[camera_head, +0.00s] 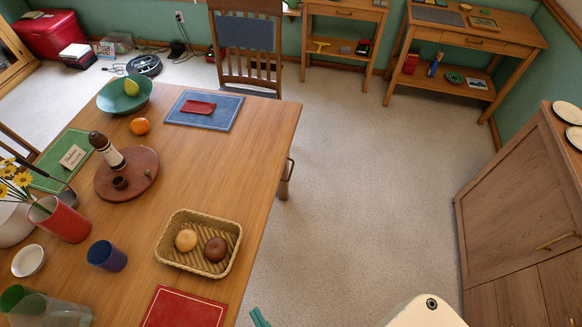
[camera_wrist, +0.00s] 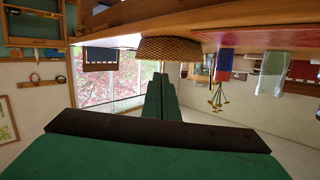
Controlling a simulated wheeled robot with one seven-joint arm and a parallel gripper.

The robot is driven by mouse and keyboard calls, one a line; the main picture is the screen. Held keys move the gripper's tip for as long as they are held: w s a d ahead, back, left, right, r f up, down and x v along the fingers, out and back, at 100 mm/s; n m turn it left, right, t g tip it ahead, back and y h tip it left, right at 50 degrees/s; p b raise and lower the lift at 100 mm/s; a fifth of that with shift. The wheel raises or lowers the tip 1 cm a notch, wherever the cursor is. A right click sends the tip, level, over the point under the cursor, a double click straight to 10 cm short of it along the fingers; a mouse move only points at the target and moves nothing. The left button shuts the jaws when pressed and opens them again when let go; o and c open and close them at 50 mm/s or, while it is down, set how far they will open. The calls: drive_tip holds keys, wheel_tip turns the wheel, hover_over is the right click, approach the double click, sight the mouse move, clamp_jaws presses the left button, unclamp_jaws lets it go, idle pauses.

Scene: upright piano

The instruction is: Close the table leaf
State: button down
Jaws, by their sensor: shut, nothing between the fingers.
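The wooden table (camera_head: 205,183) fills the left of the head view. A small wooden part with a dark handle (camera_head: 287,178) shows beyond its right edge; I cannot tell whether it belongs to the leaf. No raised leaf is clearly visible. My gripper (camera_head: 258,318) shows only as a green tip at the bottom, close to the table's right edge near the red placemat. In the wrist view my gripper (camera_wrist: 161,82) has its green fingers together and empty, pointing toward the wicker basket. The table (camera_wrist: 230,32) crosses the top of that view.
The wicker basket (camera_head: 198,243) holds two round items near the table's right edge. A red placemat (camera_head: 184,307) lies closer. A chair (camera_head: 245,48) stands at the far end. The floor right of the table is clear up to the wooden cabinet (camera_head: 515,215).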

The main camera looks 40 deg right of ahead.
drive_tip(key=w+d+f+m+h, duration=0.4)
drive_tip(key=w+d+f+m, duration=0.45)
drive_tip(key=d, duration=0.25)
drive_tip(key=w+d+f+m+h, duration=0.3)
drive_tip(key=w+d+f+m, duration=0.4)
drive_tip(key=w+d+m, duration=0.3)
drive_tip(key=w+d+f+m+h, duration=0.1)
drive_tip(key=w+d+m+h, duration=0.15)
drive_tip(key=d, duration=0.45)
drive_tip(key=w+d+m+h, duration=0.1)
drive_tip(key=w+d+m, duration=0.3)
drive_tip(key=d, duration=0.3)
drive_tip(key=w+d, duration=0.2)
drive_tip(key=w, duration=0.9)
drive_tip(key=shift+d+r+m, duration=0.3)
drive_tip(key=shift+d+r, duration=0.05)
drive_tip(key=shift+y, duration=0.25)
